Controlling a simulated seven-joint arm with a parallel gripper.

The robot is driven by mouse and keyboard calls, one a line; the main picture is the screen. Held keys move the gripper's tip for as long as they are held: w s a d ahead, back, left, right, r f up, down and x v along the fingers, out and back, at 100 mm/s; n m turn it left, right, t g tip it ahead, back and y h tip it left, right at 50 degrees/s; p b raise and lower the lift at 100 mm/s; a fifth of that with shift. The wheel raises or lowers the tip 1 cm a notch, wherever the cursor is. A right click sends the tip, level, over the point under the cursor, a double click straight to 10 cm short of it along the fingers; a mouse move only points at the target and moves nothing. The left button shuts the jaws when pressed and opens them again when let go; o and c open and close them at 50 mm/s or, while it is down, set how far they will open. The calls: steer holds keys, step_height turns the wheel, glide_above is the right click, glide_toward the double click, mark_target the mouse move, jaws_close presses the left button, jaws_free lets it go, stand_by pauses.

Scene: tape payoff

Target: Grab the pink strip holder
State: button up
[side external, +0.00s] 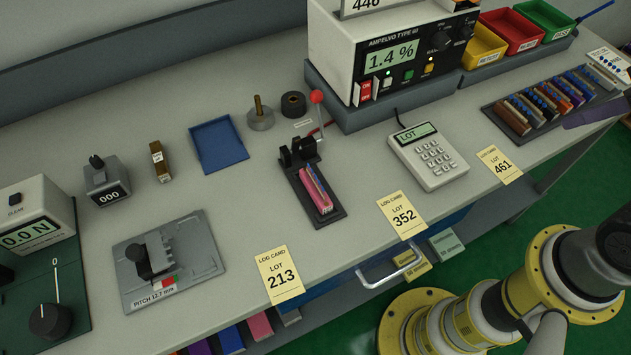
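A pink strip holder (314,194) lies in a black lever fixture (303,213) near the middle of the bench. It holds a strip with blue and tan along its length, and its far end sits by the black clamp blocks. The fixture's lever with a red ball knob (317,96) stands upright behind it.
A keypad unit (429,155) and log cards (402,215) lie to the right of the fixture. A meter (393,60) stands behind. A blue tray (218,144) and grey pitch fixture (200,253) are to the left. A rack of strips (493,111) is at the right.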

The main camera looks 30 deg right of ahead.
steer(key=o, duration=1.4)
